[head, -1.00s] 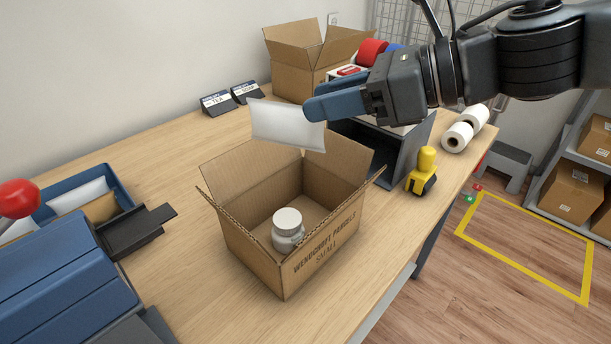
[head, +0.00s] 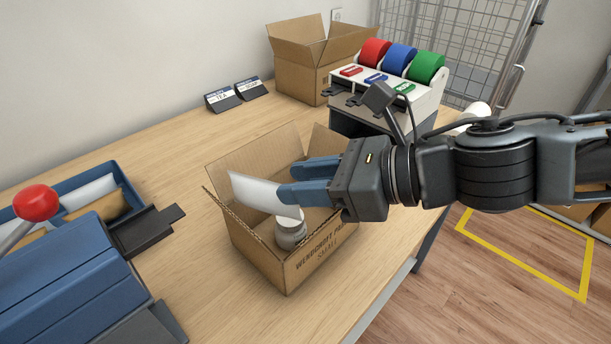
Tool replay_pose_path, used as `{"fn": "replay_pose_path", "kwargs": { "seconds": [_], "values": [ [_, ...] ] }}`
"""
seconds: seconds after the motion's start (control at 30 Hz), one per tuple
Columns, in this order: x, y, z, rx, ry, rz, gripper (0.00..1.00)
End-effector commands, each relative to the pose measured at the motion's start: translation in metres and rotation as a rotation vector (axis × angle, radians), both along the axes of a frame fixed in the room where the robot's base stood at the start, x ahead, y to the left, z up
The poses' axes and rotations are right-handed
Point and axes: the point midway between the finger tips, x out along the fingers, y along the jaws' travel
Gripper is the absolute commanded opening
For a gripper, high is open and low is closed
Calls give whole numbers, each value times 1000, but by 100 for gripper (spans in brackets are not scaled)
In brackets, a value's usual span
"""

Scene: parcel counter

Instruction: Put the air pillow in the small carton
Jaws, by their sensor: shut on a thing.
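The white air pillow (head: 254,193) is held between the blue fingers of my gripper (head: 283,192), which is shut on it. The pillow is tilted and hangs over the opening of the small carton (head: 265,248), near its left side. The carton is open, with its flaps spread and "SMALL" printed on its front. A white-lidded jar (head: 291,232) stands inside the carton, partly hidden by the pillow and my gripper. I cannot tell whether the pillow touches the jar or a flap.
A blue machine with a red knob (head: 36,202) and a tray of pillows and pads (head: 91,190) stand at left. A larger open carton (head: 303,77), a tape dispenser (head: 390,85) and two label signs (head: 236,95) stand at the back.

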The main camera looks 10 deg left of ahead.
Motion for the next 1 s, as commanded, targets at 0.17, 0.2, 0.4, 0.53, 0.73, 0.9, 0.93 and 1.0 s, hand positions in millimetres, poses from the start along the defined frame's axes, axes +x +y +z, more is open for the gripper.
{"fn": "replay_pose_path", "kwargs": {
  "seconds": [0.17, 0.2, 0.4, 0.53, 0.73, 0.9, 0.93, 1.0],
  "values": [
    [0, 0, -2, 0, -1, 0, 3],
    [0, 0, -4, 0, -1, 0, 3],
    [0, 0, -9, 0, 0, 0, 3],
    [0, 0, -13, 0, -1, 0, 3],
    [0, 0, -10, 0, 0, 0, 55],
    [0, 0, -10, 0, 0, 0, 61],
    [0, 0, -10, 0, 0, 0, 61],
    [0, 0, -10, 0, 0, 0, 61]
  ]
}}
